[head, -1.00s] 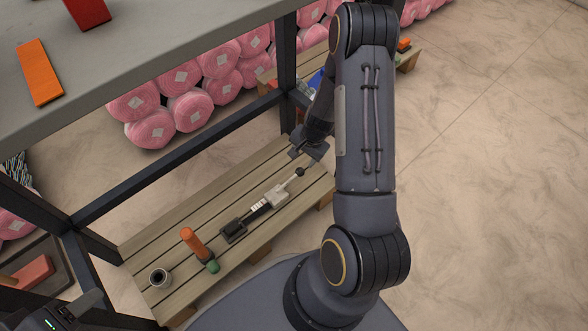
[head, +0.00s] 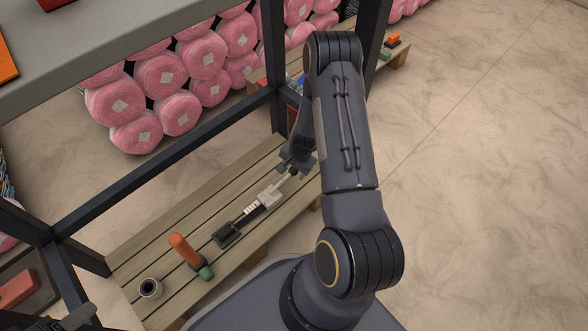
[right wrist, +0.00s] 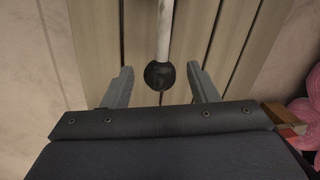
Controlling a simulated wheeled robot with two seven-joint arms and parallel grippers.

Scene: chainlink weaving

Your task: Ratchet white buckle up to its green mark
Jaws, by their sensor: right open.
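The white buckle (head: 270,194) sits on a dark toothed strap on the slatted wooden bench, with a black block (head: 227,235) at the strap's near end. A pale lever rod (head: 284,179) runs from the buckle's far side to a round black knob, also seen in the right wrist view (right wrist: 159,75). My right gripper (right wrist: 160,72) is open, one finger on each side of the knob, with gaps to both. In the head view the right gripper (head: 297,163) is at the rod's far end. A dark part at the lower left edge seems to be my left gripper. I cannot make out a green mark.
An orange-handled tool (head: 186,250), a small green piece (head: 206,273) and a grey cup (head: 150,288) stand on the near part of the bench (head: 225,190). Dark frame posts (head: 272,60) rise behind it. Pink rolls (head: 160,75) are stacked beyond. Open floor lies to the right.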

